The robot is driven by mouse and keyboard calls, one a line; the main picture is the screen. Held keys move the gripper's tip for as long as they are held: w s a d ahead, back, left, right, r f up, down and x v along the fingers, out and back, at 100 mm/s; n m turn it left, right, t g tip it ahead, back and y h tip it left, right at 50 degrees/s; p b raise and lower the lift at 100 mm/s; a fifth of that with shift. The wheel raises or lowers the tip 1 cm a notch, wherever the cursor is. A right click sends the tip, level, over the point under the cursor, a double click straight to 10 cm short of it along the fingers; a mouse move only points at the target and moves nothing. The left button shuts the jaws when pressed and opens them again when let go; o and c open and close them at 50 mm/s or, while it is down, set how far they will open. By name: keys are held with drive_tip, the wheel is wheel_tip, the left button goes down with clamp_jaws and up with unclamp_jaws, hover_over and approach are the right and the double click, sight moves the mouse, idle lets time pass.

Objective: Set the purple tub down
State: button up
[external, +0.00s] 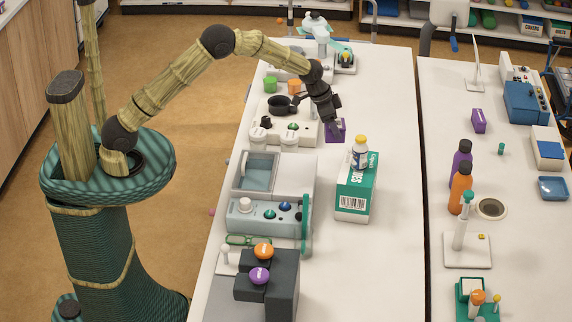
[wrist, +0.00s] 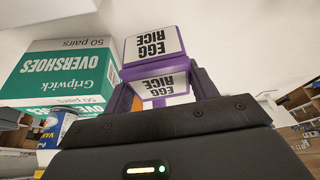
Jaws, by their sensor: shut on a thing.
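The purple tub (external: 336,131) is in my gripper (external: 329,117), just beyond the green and white carton, over the white table. In the wrist view the purple tub (wrist: 155,62) sits between the two dark fingers, with white "EGG RICE" labels on two of its faces. My gripper (wrist: 162,94) is shut on the tub. I cannot tell whether the underside of the tub touches the table.
The overshoes carton (external: 355,187) stands near the tub, with a yellow-capped bottle (external: 360,153) on top. Devices (external: 268,215) line the table's left side. Clear white tabletop (external: 385,110) lies right of the tub. A second table (external: 510,210) stands across a narrow gap.

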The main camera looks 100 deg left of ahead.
wheel_tip(320, 180, up, 18)
drive_tip(key=w+d+m+h, duration=0.1)
drive_tip(key=w+d+m, duration=0.15)
drive_tip(key=d, duration=1.15)
drive_tip(key=w+d+m, duration=0.1)
drive_tip(key=w+d, duration=0.2)
drive_tip(key=d, duration=1.1)
drive_tip(key=s+d+m+h, duration=0.1)
drive_tip(key=s+d+m, duration=0.25)
drive_tip(key=d, duration=1.45)
wheel_tip(320, 180, down, 18)
drive_tip(key=shift+f+n+p, duration=0.15)
drive_tip(key=shift+n+p, duration=0.2)
drive_tip(key=shift+n, duration=0.05)
drive_tip(key=shift+f+p, duration=0.65)
drive_tip(key=shift+f, duration=2.45)
drive_tip(key=shift+f+p, duration=0.45)
drive_tip(key=shift+f, duration=1.45)
